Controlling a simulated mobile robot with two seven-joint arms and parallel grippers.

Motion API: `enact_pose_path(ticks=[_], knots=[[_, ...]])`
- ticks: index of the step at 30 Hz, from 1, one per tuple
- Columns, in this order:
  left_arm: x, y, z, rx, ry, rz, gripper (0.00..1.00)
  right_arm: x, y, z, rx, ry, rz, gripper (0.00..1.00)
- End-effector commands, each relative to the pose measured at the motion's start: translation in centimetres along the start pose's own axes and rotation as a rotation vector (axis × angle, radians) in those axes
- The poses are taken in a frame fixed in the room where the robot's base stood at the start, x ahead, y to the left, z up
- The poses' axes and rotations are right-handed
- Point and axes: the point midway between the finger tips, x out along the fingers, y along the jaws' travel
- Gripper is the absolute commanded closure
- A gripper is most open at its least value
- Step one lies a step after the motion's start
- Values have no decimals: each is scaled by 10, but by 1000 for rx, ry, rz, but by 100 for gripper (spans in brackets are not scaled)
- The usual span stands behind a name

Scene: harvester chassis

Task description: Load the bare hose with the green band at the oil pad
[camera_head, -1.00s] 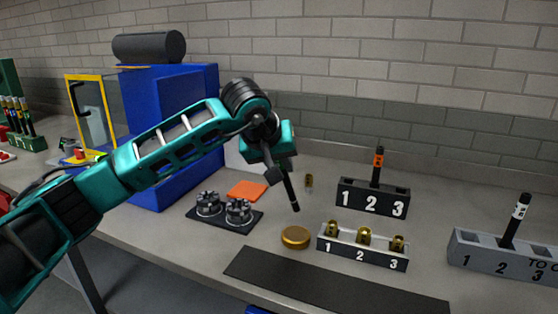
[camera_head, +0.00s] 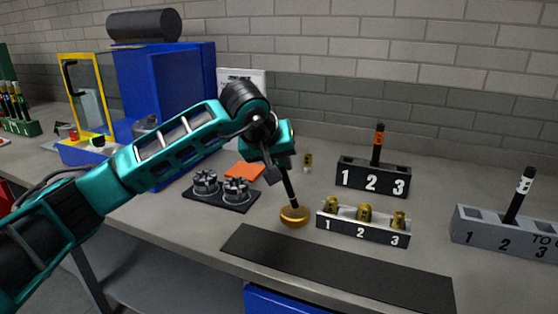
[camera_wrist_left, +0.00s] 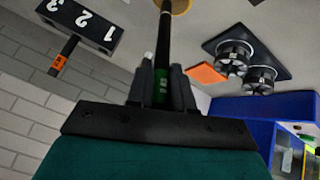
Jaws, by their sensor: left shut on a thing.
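My left gripper (camera_head: 275,173) is shut on a black hose (camera_head: 289,188), which points down and slightly right. In the left wrist view the hose (camera_wrist_left: 164,45) stands between my fingers (camera_wrist_left: 161,88), with a green band (camera_wrist_left: 162,84) at the grip. Its lower end meets the round gold oil pad (camera_head: 294,216) in the head view; whether it presses in cannot be told. The pad's edge also shows at the top of the left wrist view (camera_wrist_left: 178,5). My right gripper is not in view.
Right of the pad stands a numbered rack (camera_head: 364,228) with brass fittings. Behind it is a black numbered block (camera_head: 372,179) with an orange-banded hose; a grey block (camera_head: 504,236) stands far right. Two chucks (camera_head: 220,190) sit left. A dark mat (camera_head: 335,270) lies in front.

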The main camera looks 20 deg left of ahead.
Motion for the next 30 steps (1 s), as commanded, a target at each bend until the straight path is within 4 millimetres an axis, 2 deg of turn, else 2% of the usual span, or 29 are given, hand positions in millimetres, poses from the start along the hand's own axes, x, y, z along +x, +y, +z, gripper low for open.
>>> enact_pose_path(ticks=[30], knots=[[6, -2, 4, -1, 1, 0, 100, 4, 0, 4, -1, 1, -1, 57]])
